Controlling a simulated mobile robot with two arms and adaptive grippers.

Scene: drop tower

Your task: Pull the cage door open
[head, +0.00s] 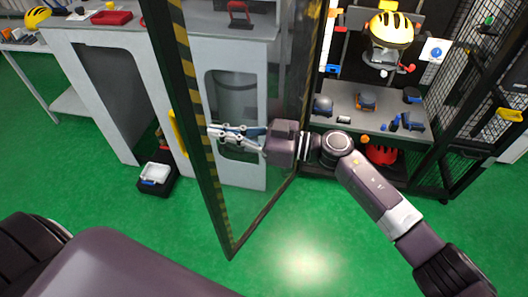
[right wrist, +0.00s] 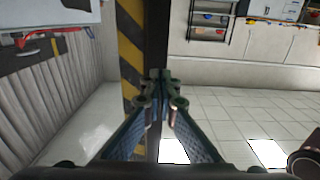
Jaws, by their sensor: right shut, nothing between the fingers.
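The cage door (head: 201,140) is a clear panel in a dark frame with yellow-black stripes, and it stands swung out from the cage. A yellow bar (head: 178,132), perhaps its handle, shows just left of the frame's free edge. My right gripper (head: 214,131) is shut and empty, with its fingertips at the striped inner side of that edge. In the right wrist view the closed fingertips (right wrist: 160,80) are in front of the striped door post (right wrist: 130,50). I cannot tell whether they touch it. My left gripper is not in view.
Inside the cage, a grey shelf (head: 345,125) holds several tools, and a yellow helmet (head: 391,28) hangs above. Mesh panels (head: 487,60) bound the right side. A grey workbench (head: 100,45) stands behind the door. A black box (head: 157,180) is on the floor. Green floor in front is clear.

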